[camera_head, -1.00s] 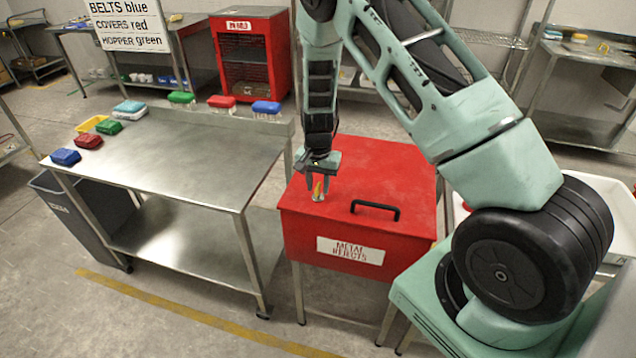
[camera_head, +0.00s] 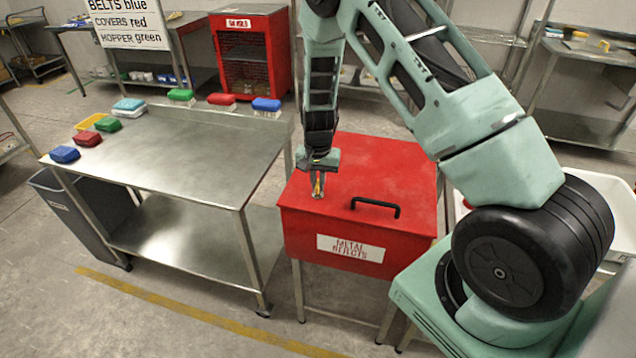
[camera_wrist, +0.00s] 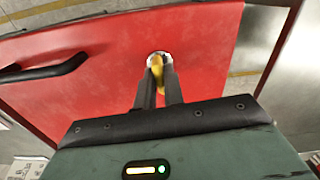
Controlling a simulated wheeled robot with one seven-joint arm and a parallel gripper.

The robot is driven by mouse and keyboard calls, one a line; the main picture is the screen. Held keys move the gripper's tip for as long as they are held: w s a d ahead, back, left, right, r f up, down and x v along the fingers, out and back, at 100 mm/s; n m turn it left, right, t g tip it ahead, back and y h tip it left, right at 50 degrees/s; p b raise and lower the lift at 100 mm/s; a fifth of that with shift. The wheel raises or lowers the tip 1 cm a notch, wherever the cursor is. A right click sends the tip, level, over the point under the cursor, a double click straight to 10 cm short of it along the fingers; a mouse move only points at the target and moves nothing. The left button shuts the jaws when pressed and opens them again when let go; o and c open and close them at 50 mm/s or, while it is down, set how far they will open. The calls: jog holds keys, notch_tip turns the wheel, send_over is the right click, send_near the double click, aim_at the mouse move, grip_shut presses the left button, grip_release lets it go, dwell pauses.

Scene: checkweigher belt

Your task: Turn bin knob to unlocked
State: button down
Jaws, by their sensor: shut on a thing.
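The red bin (camera_head: 330,232) is labelled "METAL REJECTS" on its front and has a black handle (camera_head: 375,207) on its lid. A small knob (camera_wrist: 157,66) with a yellow grip and a pale round base sits on the lid, left of the handle in the head view. My gripper (camera_head: 318,192) points down over the lid and is shut on the knob's yellow grip. In the wrist view its two dark fingers (camera_wrist: 160,80) lie on either side of the yellow part. The fingers partly hide the knob, and I cannot read any lock marks.
A steel table (camera_head: 190,150) with coloured brushes along its edges stands left of the bin. A grey waste bin (camera_head: 85,215) is at its left end. A red cabinet (camera_head: 250,55) stands behind. The lid around the knob is clear.

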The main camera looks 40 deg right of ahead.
jog(key=n+b, duration=0.1)
jog(key=n, duration=0.3)
jog(key=shift+b, duration=0.35)
jog(key=n+b, duration=0.1)
jog(key=n, duration=0.3)
jog(key=shift+n, duration=0.4)
jog(key=n, duration=0.4)
jog(key=shift+n, duration=1.9)
jog(key=c, duration=1.5)
grip_release()
